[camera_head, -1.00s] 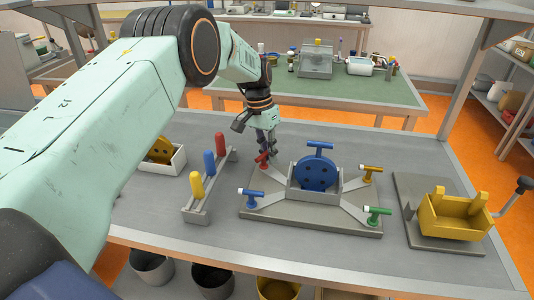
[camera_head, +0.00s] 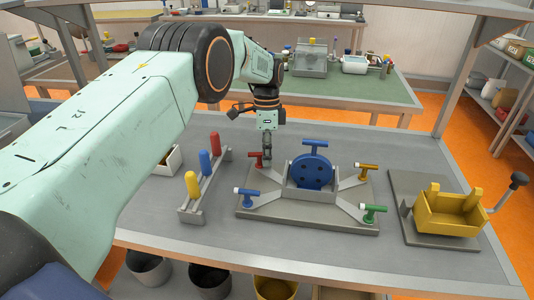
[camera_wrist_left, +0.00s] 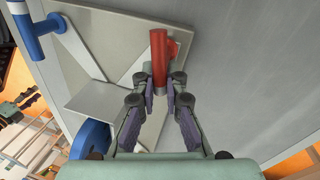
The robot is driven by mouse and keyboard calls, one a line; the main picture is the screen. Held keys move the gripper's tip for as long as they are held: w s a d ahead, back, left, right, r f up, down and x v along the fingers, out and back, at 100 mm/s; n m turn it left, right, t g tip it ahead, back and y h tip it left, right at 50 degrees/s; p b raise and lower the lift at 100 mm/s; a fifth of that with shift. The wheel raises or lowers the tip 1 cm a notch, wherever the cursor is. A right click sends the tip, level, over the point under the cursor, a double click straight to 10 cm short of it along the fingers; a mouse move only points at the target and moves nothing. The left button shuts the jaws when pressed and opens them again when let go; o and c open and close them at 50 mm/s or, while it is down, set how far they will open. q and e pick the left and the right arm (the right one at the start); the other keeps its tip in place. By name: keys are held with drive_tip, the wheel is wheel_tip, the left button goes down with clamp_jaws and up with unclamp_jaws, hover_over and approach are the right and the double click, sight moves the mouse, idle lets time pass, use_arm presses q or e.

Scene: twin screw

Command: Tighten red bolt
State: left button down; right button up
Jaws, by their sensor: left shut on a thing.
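The red bolt (camera_head: 256,155) has a T-shaped handle and stands at the back left corner of the grey fixture plate (camera_head: 350,222). In the left wrist view the red bolt (camera_wrist_left: 158,55) points up the picture, with its end at my fingertips. My left gripper (camera_head: 267,160) points down from above and is shut on the red bolt. In the left wrist view its fingertips (camera_wrist_left: 160,88) close on the bolt, though the exact contact is partly hidden. A teal and black piece (camera_wrist_left: 14,108) at the left wrist view's edge looks like my right gripper.
A blue wheel (camera_head: 311,172) stands in the fixture's middle. Blue (camera_head: 244,191), yellow (camera_head: 368,166) and green (camera_head: 375,209) bolts sit at other corners.

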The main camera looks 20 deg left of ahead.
use_arm(q)
drive_tip(key=shift+w+r+m, duration=0.1)
drive_tip(key=shift+r+m, duration=0.25)
drive_tip(key=shift+m, duration=0.45)
drive_tip(key=shift+a, duration=0.1)
drive_tip(key=c, duration=1.6)
unclamp_jaws()
drive_tip(key=shift+o, duration=1)
drive_tip(key=shift+s+f, duration=0.15)
drive_tip(key=shift+s, duration=0.1)
wheel_tip(320, 180, up, 12)
drive_tip(key=w, duration=0.2)
drive_tip(key=shift+w+a+f, duration=0.15)
drive_tip(key=shift+a, duration=0.1)
